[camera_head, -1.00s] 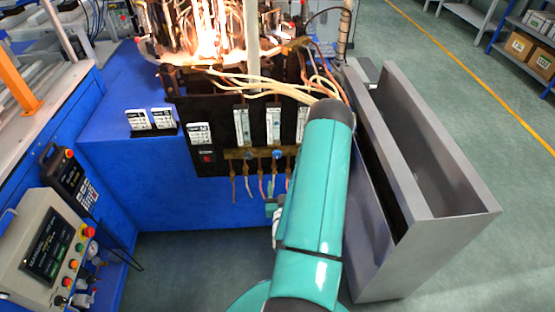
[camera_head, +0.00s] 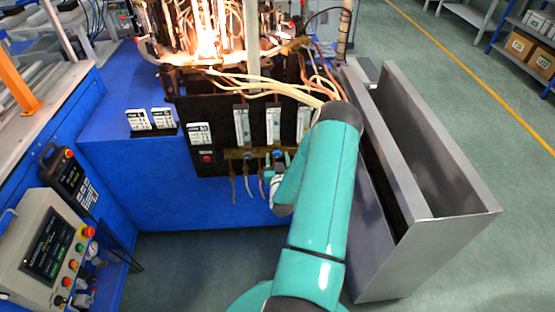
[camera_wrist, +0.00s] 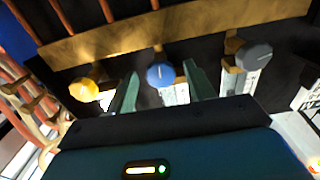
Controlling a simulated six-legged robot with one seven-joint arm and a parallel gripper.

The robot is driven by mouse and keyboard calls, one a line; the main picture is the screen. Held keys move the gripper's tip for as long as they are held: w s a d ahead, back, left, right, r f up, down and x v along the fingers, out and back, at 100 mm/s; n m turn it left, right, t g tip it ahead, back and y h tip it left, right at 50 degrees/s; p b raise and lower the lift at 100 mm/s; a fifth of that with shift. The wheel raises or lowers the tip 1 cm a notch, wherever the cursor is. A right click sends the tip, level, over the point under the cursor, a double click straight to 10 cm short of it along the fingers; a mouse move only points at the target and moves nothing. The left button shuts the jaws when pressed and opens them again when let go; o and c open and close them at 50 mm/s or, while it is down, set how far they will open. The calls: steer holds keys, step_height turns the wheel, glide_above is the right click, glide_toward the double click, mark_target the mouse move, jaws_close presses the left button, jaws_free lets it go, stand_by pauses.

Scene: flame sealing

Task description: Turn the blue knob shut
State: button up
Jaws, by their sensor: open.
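The blue knob (camera_wrist: 160,75) sits in the middle of a row of valves in the wrist view, with a white line on its face. My gripper (camera_wrist: 158,90) is open, with one green finger on each side of the blue knob. I cannot tell whether either finger touches it. In the head view the blue knob (camera_head: 279,155) shows on the brass bar (camera_head: 240,153) below the flow meters, beside the end of my arm. My arm hides part of the valve row there.
A yellow knob (camera_wrist: 84,89) and a grey knob (camera_wrist: 254,56) flank the blue one. Flames (camera_head: 207,45) burn above the black panel, with loose hoses (camera_head: 270,88) nearby. A grey metal trough (camera_head: 415,190) stands close to the right of my arm.

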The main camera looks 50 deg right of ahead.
steer(key=shift+c, duration=0.3)
steer(key=c, duration=0.9)
